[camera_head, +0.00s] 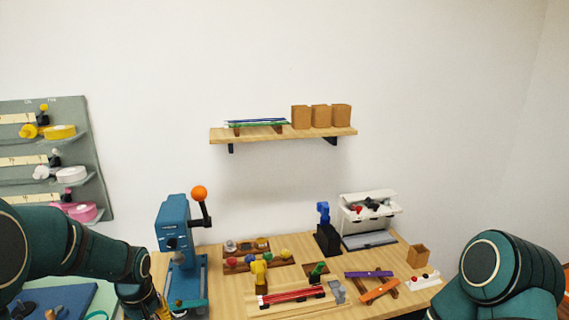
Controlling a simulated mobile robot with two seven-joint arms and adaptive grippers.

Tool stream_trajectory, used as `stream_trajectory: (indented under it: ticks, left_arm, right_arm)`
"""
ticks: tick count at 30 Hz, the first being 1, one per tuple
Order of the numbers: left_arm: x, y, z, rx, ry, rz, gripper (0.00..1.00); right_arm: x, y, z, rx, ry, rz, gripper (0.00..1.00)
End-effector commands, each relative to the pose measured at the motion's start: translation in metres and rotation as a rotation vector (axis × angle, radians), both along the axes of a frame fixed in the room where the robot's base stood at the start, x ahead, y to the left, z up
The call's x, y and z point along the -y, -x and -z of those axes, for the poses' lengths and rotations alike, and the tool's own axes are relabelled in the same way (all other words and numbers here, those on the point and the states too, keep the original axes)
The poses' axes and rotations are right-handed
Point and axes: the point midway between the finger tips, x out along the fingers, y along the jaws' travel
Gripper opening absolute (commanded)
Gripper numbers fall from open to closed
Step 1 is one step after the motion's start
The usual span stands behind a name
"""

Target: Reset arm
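My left arm comes in from the left, and its wrist end drops to the bottom edge beside the blue press. Only a little of my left gripper (154,305) shows there, so its fingers cannot be made out. My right arm shows at the lower right as a dark green link; its gripper is out of view. The blue press (174,232) stands upright at the left of the wooden table (228,296). Its dark lever (205,212) carries an orange ball (199,193) at the top.
A wooden tray (236,268) with coloured knobs, a red strip (292,296), purple and orange bars, a blue tool on a black stand (327,238) and a white bin (366,224) crowd the table. A shelf (250,134) and a grey rack (97,150) hang behind.

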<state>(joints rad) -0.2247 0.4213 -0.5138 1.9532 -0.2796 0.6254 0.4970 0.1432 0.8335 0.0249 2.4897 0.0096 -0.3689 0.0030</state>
Motion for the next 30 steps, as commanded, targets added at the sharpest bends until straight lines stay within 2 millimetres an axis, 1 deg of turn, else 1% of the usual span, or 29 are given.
stream_trajectory:
  ticks: [1, 2, 3, 5, 6, 8, 9, 11, 12, 15, 18, 21, 24, 30]
  left_arm:
    - [0.020, 0.008, 0.037, -0.015, 0.029, 0.047, 0.49]
    - [0.029, 0.010, 0.051, -0.011, 0.043, 0.072, 0.49]
    - [0.041, 0.014, 0.070, -0.007, 0.063, 0.103, 0.49]
    - [0.060, 0.022, 0.099, 0.001, 0.094, 0.147, 0.49]
    - [0.074, 0.030, 0.118, 0.006, 0.117, 0.177, 0.49]
    - [0.096, 0.043, 0.147, 0.015, 0.153, 0.220, 0.49]
    - [0.111, 0.055, 0.167, 0.022, 0.179, 0.249, 0.49]
    - [0.134, 0.074, 0.194, 0.034, 0.217, 0.285, 0.49]
    - [0.148, 0.087, 0.209, 0.043, 0.242, 0.307, 0.49]
    - [0.178, 0.117, 0.237, 0.067, 0.289, 0.349, 0.49]
    - [0.197, 0.139, 0.250, 0.089, 0.317, 0.372, 0.49]
    - [0.206, 0.150, 0.255, 0.104, 0.330, 0.385, 0.49]
    - [0.209, 0.153, 0.256, 0.112, 0.333, 0.387, 0.49]
    - [0.209, 0.153, 0.255, 0.113, 0.332, 0.388, 0.49]
  right_arm:
    - [0.000, 0.000, 0.008, -0.001, 0.000, -0.001, 0.00]
    - [-0.001, 0.001, 0.011, -0.002, 0.000, -0.002, 0.00]
    - [-0.001, 0.001, 0.014, -0.004, 0.001, -0.002, 0.00]
    - [-0.001, 0.002, 0.020, -0.005, 0.001, -0.002, 0.00]
    - [-0.001, 0.002, 0.024, -0.005, 0.001, -0.004, 0.00]
    - [-0.001, 0.002, 0.030, -0.006, 0.001, -0.004, 0.00]
    - [-0.002, 0.002, 0.034, -0.007, 0.002, -0.004, 0.00]
    - [-0.002, 0.003, 0.041, -0.010, 0.003, -0.006, 0.00]
    - [-0.002, 0.004, 0.045, -0.011, 0.003, -0.007, 0.00]
    - [-0.003, 0.005, 0.053, -0.014, 0.003, -0.009, 0.00]
    - [-0.003, 0.006, 0.059, -0.016, 0.004, -0.010, 0.00]
    - [-0.003, 0.005, 0.061, -0.016, 0.004, -0.010, 0.00]
    - [-0.003, 0.006, 0.061, -0.016, 0.004, -0.011, 0.00]
    - [-0.003, 0.006, 0.060, -0.016, 0.004, -0.011, 0.00]
